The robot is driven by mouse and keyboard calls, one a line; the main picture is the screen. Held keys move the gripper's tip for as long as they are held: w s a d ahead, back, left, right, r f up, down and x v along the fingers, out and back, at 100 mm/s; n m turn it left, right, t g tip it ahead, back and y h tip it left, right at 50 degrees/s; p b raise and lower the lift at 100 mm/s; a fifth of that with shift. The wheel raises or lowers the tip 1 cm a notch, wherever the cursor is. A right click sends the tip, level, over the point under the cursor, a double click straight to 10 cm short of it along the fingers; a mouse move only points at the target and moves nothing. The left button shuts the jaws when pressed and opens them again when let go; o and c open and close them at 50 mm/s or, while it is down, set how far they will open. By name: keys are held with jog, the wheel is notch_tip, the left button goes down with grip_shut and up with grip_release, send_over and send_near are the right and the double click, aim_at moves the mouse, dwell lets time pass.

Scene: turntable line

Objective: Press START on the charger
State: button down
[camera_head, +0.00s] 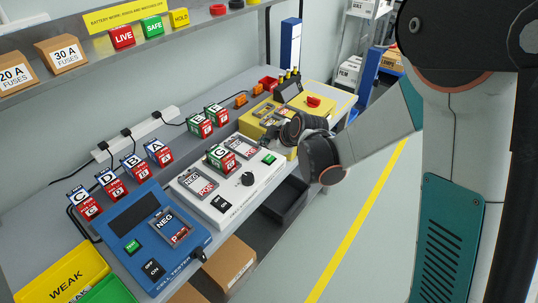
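The white unit (213,208) in the middle of the bench appears to be the charger; its front lettering is too small to read fully. It has an ON/OFF switch (221,203), a black knob (247,179) and a green button (269,158) near its right end; the button's lettering is unreadable. My gripper (272,142) reaches in from the right, above and just behind the green button. Its fingers are small and dark, so its opening is unclear.
A blue cell tester (133,256) stands left of the white unit. A yellow machine (322,117) with a red knob stands behind my gripper. Several lettered cells (131,165) line the back, with a white power strip (142,133) behind. Floor is clear right of the bench.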

aim_at(268, 159)
jog(key=shift+r+p, duration=0.6)
jog(key=shift+r, duration=0.7)
jog(key=s+d+r+m+h, duration=0.3)
jog(key=s+d+r+m, duration=0.4)
jog(key=s+d+r, duration=0.5)
jog(key=s+d+m+h, duration=0.1)
jog(key=s+d+m, duration=0.3)
jog(key=s, duration=0.5)
jog(key=s+d+r+m+h, duration=0.1)
jog(key=s+d+m, duration=0.3)
jog(key=s, duration=0.5)
jog(key=shift+s+r+m, duration=0.15)
jog(key=shift+m, duration=0.25)
